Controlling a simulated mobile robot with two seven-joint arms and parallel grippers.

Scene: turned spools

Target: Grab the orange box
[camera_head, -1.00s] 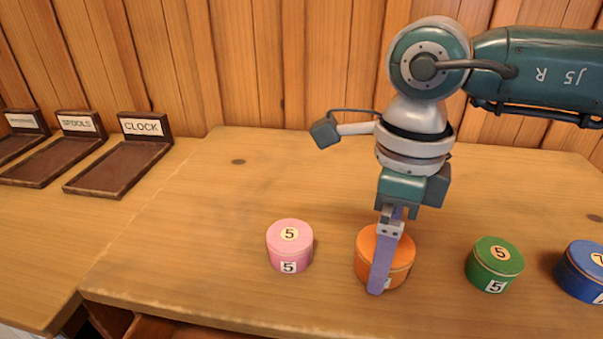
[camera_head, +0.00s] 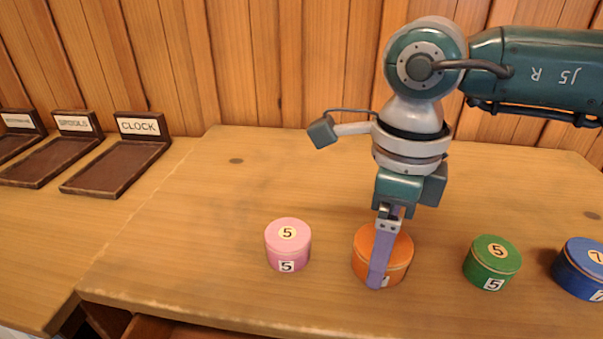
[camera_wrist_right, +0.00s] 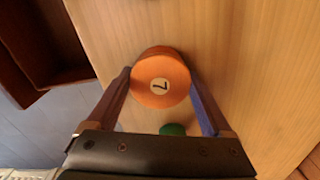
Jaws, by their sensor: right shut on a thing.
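The orange box (camera_head: 398,262) is a round lidded tin on the wooden table, to the right of the pink one. My right gripper (camera_head: 379,280) comes down over it from above, with one finger across its front and the other hidden behind it. In the right wrist view the orange box (camera_wrist_right: 161,80) shows a 7 on its lid and sits between the two fingers (camera_wrist_right: 162,92), which are shut on it. In the head view its front label is mostly covered by the finger. My left gripper is not in view.
A pink round box (camera_head: 288,246) stands to the left, a green one (camera_head: 492,263) and a blue one (camera_head: 582,268) to the right. Brown labelled trays, one marked CLOCK (camera_head: 112,172), lie at the far left. The table behind the boxes is clear.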

